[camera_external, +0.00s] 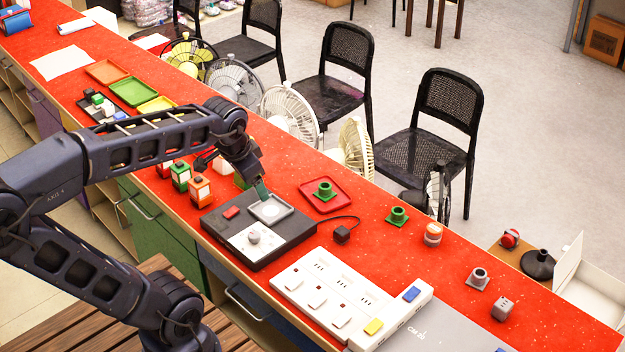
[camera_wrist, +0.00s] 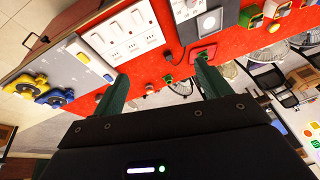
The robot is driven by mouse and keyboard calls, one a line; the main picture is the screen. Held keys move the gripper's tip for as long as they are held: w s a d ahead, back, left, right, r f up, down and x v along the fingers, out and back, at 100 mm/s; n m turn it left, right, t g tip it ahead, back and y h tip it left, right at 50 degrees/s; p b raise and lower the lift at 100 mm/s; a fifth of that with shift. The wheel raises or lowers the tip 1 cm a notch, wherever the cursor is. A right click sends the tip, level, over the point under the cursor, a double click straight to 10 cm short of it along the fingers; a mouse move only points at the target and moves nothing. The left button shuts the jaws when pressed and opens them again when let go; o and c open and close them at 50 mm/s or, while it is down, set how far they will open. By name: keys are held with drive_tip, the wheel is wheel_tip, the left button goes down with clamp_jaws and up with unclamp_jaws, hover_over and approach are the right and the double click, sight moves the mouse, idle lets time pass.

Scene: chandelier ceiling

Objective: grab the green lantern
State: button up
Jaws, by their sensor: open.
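The green lantern (camera_external: 180,177) stands upright on the red counter, between a red lantern (camera_external: 165,168) and an orange lantern (camera_external: 200,190). In the wrist view, a small green-framed object that looks like this lantern (camera_wrist: 250,17) is near the top right. My gripper (camera_external: 262,190) is above the black device, to the right of the lanterns and apart from them. Its two green fingers (camera_wrist: 160,82) are spread with nothing between them. Another green item (camera_external: 240,182) is partly hidden behind my arm.
The black device (camera_external: 285,240) with a grey square panel lies under my gripper. A red tray (camera_external: 343,187) with a green part is to its right. A white switch panel (camera_external: 330,295) is in front. Fans (camera_external: 290,112) line the far counter edge.

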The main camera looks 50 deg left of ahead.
drive_tip(key=w+a+f+m+g+y, duration=0.1)
drive_tip(key=w+a+f+m+g, duration=0.2)
drive_tip(key=w+a, duration=0.7)
drive_tip(key=w+a+f+m, duration=0.3)
drive_tip(key=w+a+m, duration=0.25)
drive_tip(key=a, duration=0.85)
drive_tip(key=m+g+h, duration=0.1)
drive_tip(key=m+h, duration=0.1)
drive_tip(key=m, duration=0.5)
approach(181, 174)
drive_tip(key=a, duration=0.1)
drive_tip(key=w+a+f, duration=0.1)
drive_tip(key=shift+w+a+f, duration=0.1)
drive_tip(key=shift+a+f, duration=0.05)
drive_tip(key=shift+a, duration=0.1)
drive_tip(key=shift+a+f+m, duration=0.2)
drive_tip(key=shift+f+m, duration=0.05)
drive_tip(key=shift+f, duration=0.2)
wheel_tip(181, 174, down, 10)
drive_tip(key=shift+w+d+f, duration=0.1)
drive_tip(key=shift+w+d, duration=0.05)
drive_tip(key=c, duration=1.4)
